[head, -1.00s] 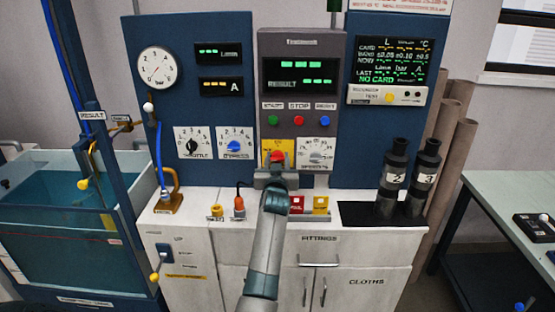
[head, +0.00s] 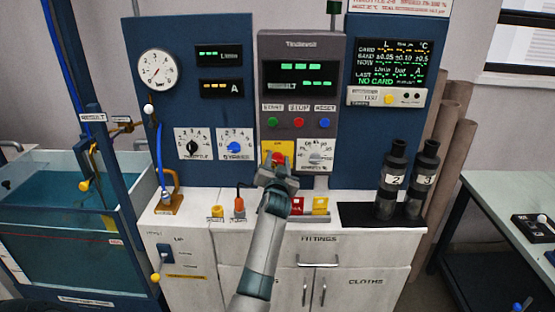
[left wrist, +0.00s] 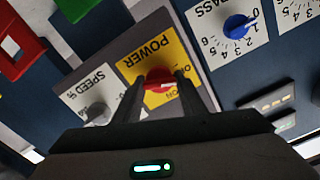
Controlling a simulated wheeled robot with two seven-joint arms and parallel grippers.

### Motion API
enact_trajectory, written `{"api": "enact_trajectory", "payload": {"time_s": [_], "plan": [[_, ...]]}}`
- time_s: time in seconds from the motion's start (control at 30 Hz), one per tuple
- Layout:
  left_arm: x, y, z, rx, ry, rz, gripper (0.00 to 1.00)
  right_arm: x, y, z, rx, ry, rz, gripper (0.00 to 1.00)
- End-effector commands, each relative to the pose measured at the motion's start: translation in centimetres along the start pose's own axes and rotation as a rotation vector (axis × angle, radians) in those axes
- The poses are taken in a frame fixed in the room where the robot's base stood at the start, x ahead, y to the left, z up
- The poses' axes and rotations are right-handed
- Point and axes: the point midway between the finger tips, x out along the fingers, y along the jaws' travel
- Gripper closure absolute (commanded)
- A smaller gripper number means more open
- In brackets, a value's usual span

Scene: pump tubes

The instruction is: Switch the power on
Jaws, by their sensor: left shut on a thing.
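The red power knob (left wrist: 158,80) sits on a yellow plate marked POWER (left wrist: 150,52) on the grey panel. In the head view the knob (head: 277,159) shows just beyond my left gripper (head: 276,172). In the left wrist view my left gripper (left wrist: 160,88) has a finger on each side of the knob and is shut on it. The gripper is rolled at a slant to the plate. The fingers partly cover the plate's lower markings, so I cannot read the knob's exact setting. My right gripper is not in view.
The speed dial (head: 316,154) is close right of the power plate. The bypass dial (head: 235,145) is to the left. Start, stop and reset buttons (head: 299,122) are above. Coloured fittings (head: 297,205) and dark cylinders (head: 392,180) stand on the white cabinet top (head: 345,197).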

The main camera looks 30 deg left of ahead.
Motion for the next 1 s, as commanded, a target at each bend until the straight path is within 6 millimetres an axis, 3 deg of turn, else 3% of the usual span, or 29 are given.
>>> {"api": "enact_trajectory", "payload": {"time_s": [1.0], "plan": [[0.0,0.1,0.0,0.956,0.0,0.0,0.85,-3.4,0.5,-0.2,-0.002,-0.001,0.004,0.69]]}}
